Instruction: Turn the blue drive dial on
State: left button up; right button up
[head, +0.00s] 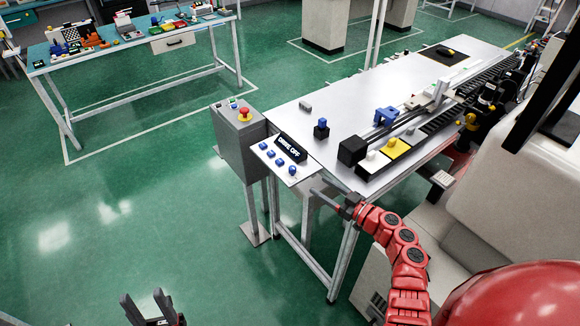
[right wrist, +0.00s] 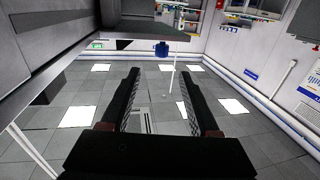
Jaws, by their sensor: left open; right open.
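A white sloped panel (head: 268,165) carries a black sign (head: 291,148) reading "DRIVE OFF" and a row of small blue controls. The rounder blue dial (head: 292,170) is at the row's right end. My right gripper (head: 318,186) is open and empty, to the right of this dial and apart from it. In the right wrist view, a blue knob (right wrist: 161,48) shows beyond and between the open fingers (right wrist: 161,72), under a grey edge; which control it is, I cannot tell for sure. My left gripper (head: 142,293) is open and empty over the floor, far from the panel.
A grey box (head: 238,140) with a red button (head: 244,114) stands left of the panel. The steel table (head: 350,90) behind holds a rail, blue and yellow parts and a black block (head: 352,151). Another bench (head: 130,48) is at the back left. Open green floor lies left.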

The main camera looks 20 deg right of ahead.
aim_at(292, 167)
jog(key=x, duration=1.2)
jog(key=shift+w+a, duration=0.25)
jog(key=shift+a, duration=0.05)
grip_shut()
